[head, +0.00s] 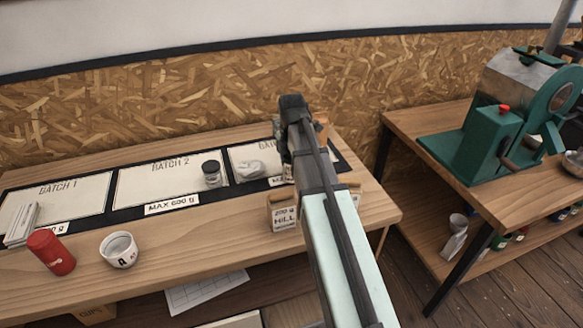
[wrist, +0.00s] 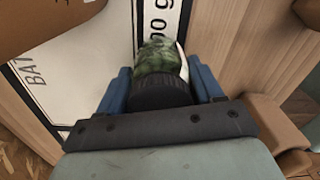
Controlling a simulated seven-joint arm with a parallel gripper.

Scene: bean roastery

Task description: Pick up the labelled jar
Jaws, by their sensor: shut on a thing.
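In the wrist view, the two blue fingers of my gripper (wrist: 161,88) are on either side of a jar (wrist: 160,57) with a black lid and green contents. The gripper is shut on this jar at its lid end. A pale patch shows on the jar's side, but no label can be read. The jar is over the third mat, near its printed "g" strip. In the head view my arm hides the fingers and most of that spot. Another small black-lidded jar (head: 211,174) stands on the BATCH 2 mat, apart from my gripper.
A grey lump or bag (head: 250,170) lies on the third mat. A "200 g HILL" box (head: 283,213) stands close by my arm. A red canister (head: 51,252) and a white cup (head: 119,250) stand at front left. A green machine (head: 485,135) is on the right table.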

